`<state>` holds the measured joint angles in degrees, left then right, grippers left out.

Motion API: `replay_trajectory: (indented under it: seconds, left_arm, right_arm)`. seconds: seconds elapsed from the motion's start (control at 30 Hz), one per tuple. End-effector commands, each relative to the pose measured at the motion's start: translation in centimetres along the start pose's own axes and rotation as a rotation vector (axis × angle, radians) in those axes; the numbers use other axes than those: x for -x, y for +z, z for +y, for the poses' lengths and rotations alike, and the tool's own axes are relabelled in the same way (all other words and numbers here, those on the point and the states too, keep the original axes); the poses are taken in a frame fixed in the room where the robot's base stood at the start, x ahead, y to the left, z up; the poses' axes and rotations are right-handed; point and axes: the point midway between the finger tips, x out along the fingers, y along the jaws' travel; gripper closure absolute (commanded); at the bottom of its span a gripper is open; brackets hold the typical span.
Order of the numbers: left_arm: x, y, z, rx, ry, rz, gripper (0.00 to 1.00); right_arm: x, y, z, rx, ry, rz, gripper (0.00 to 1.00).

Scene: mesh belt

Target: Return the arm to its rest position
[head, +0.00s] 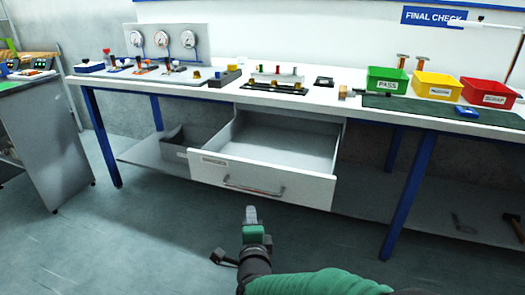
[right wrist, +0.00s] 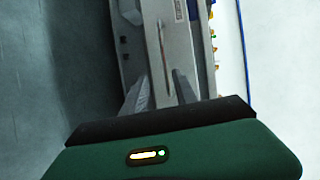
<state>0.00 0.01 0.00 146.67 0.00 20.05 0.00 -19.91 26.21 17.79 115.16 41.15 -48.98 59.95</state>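My right arm comes in from the bottom of the head view, with a green sleeve and a dark wrist. My right gripper (head: 251,213) is in the air in front of the bench, below the drawer front and apart from it. In the right wrist view its two grey fingers (right wrist: 161,95) stand apart with nothing between them, so it is open and empty. The drawer (head: 280,140) under the bench is pulled out, and its inside looks bare. Its front carries a metal handle (head: 254,190), which no gripper touches. My left gripper is not in view.
The white workbench (head: 340,108) has blue legs and carries gauges, small parts and green, yellow and red bins (head: 387,80). A grey open box (head: 192,140) sits on the lower shelf left of the drawer. A grey cabinet (head: 42,140) stands at left. The floor is clear.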

Motion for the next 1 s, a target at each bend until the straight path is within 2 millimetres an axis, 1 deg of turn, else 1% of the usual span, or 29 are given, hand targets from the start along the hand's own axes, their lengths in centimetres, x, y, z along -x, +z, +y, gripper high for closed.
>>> replay_trajectory:
  seconds: [0.07, 0.13, 0.17, 0.2, 0.27, 0.3, 0.37, 0.4, 0.47, 0.5, 0.67, 0.7, 0.73, 0.87, 0.97, 1.0]
  left_arm:
    - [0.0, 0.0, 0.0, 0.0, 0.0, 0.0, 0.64]
    - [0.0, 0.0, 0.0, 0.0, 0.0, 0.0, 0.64]
    - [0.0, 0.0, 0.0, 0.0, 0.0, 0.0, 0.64]
    - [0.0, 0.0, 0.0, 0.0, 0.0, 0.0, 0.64]
    - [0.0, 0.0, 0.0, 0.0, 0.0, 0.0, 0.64]
    - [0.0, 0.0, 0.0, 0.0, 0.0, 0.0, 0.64]
    - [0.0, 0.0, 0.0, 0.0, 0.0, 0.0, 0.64]
    - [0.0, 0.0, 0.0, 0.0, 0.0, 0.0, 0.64]
    - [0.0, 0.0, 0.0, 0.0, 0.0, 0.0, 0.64]
    - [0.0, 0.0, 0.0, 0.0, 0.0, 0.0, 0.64]
    - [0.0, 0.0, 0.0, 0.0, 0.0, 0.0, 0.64]
    - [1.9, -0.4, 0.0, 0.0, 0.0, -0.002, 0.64]
    - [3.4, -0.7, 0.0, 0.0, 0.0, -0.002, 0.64]
    - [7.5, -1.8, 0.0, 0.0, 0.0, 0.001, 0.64]
    - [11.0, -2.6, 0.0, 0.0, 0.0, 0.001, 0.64]
    - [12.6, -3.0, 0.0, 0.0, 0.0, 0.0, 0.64]
  right_arm:
    - [0.4, -1.9, 1.1, 0.141, 0.064, -0.03, 0.66]
    - [1.8, -4.9, 3.9, 0.381, 0.187, -0.098, 0.66]
    - [2.9, -6.5, 5.5, 0.498, 0.252, -0.136, 0.66]
    - [4.6, -8.7, 7.7, 0.641, 0.341, -0.191, 0.66]
    - [7.5, -11.5, 10.7, 0.816, 0.461, -0.274, 0.66]
    - [9.3, -13.2, 12.4, 0.908, 0.53, -0.327, 0.66]
    - [12.1, -15.3, 14.6, 1.02, 0.623, -0.403, 0.66]
    - [13.8, -16.5, 15.8, 1.079, 0.676, -0.453, 0.66]
    - [16.5, -18.2, 17.4, 1.153, 0.75, -0.525, 0.66]
    - [18.2, -19.2, 18.3, 1.195, 0.794, -0.573, 0.66]
    - [25.1, -22.6, 21.3, 1.319, 0.951, -0.769, 0.66]
    - [26.1, -22.7, 19.6, 1.332, 0.962, -0.79, 0.66]
    - [26.2, -22.5, 18.1, 1.332, 0.959, -0.788, 0.66]
    - [27.0, -22.3, 14.0, 1.329, 0.958, -0.786, 0.66]
    - [27.7, -22.2, 10.4, 1.329, 0.957, -0.785, 0.66]
    - [28.0, -22.1, 8.8, 1.328, 0.957, -0.785, 0.66]
